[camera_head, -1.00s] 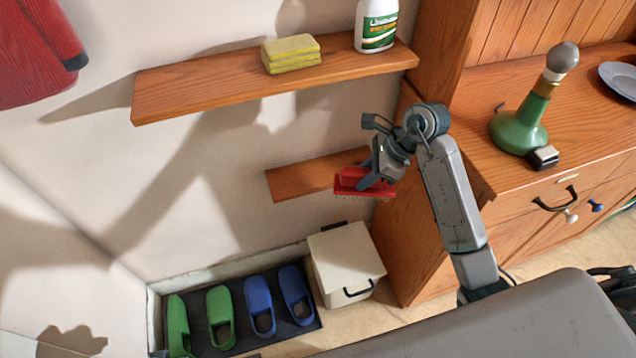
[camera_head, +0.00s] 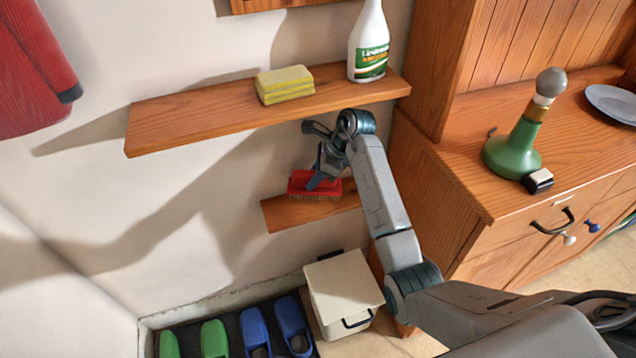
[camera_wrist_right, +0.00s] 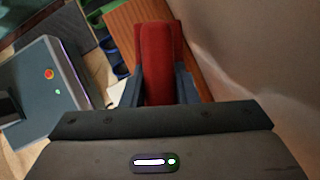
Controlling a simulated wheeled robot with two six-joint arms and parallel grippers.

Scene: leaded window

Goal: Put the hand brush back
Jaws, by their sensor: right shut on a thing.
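The red hand brush (camera_head: 301,184) has dark bristles on its underside. My right gripper (camera_head: 316,182) is shut on it and holds it at the small lower wooden shelf (camera_head: 284,214). In the head view the brush overlaps the shelf's upper edge; whether it touches the shelf I cannot tell. In the right wrist view the red brush (camera_wrist_right: 158,62) lies between the two fingers, with the wooden shelf (camera_wrist_right: 190,50) behind it. My left gripper is not in view.
A longer upper shelf (camera_head: 190,120) holds a yellow sponge (camera_head: 285,84) and a white spray bottle (camera_head: 369,45). Below are a white bin (camera_head: 343,287) and several slippers (camera_head: 254,328).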

